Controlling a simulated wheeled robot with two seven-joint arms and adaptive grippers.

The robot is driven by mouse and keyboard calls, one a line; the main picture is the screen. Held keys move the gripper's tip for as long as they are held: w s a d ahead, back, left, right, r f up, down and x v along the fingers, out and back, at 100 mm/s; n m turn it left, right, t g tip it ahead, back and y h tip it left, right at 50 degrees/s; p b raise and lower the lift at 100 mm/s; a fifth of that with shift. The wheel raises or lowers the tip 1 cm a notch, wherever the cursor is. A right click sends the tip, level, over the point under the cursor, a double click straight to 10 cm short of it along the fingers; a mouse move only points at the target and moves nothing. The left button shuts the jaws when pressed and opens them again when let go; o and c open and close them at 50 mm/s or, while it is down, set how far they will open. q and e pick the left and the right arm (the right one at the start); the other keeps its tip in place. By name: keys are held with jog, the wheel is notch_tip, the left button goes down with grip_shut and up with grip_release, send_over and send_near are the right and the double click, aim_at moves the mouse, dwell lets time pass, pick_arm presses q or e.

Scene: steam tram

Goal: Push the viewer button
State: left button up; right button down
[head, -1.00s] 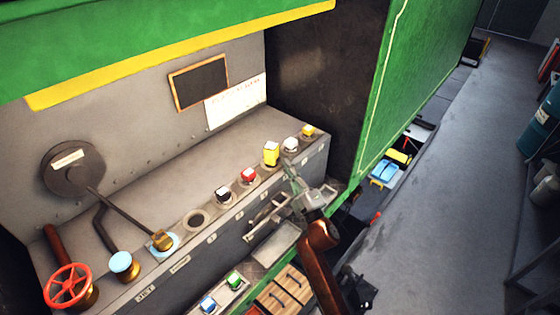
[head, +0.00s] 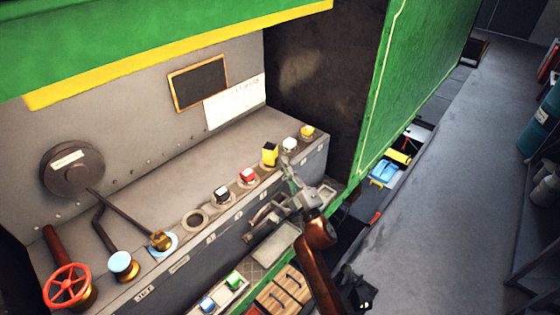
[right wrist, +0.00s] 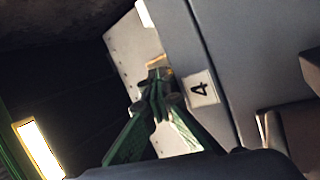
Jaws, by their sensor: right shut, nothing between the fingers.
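A row of coloured buttons stands on the grey console, and I cannot read which one is the viewer button. The row holds a dark-and-white button (head: 222,194), a red-and-white one (head: 248,175), a taller yellow-and-black one (head: 269,155), a white one (head: 290,145) and a small yellow one (head: 307,131). My right gripper (head: 287,165) is shut and empty, its tips at the console's front edge just below the white button. Contact cannot be told. In the right wrist view its closed fingertips (right wrist: 157,88) point at the console edge beside a label "4" (right wrist: 201,90). My left gripper is not in view.
A red handwheel (head: 68,286), a light-blue-topped knob (head: 121,262) and a lever (head: 125,213) stand on the console's left part. Below it are a blue button (head: 208,304) and a green button (head: 234,281). A green wall (head: 420,75) rises at right. The floor beyond is open.

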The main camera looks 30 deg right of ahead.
jog(key=shift+a+f, duration=0.15)
jog(key=shift+f, duration=0.25)
jog(key=shift+s+d+f, duration=0.1)
jog(key=shift+d+f, duration=0.05)
jog(key=shift+d, duration=0.05)
jog(key=shift+s+d, duration=0.35)
jog(key=shift+d, duration=0.1)
jog(key=shift+s+d+r+p, duration=0.2)
jog(key=shift+s+d+p, duration=0.5)
jog(key=shift+s+d, duration=1.05)
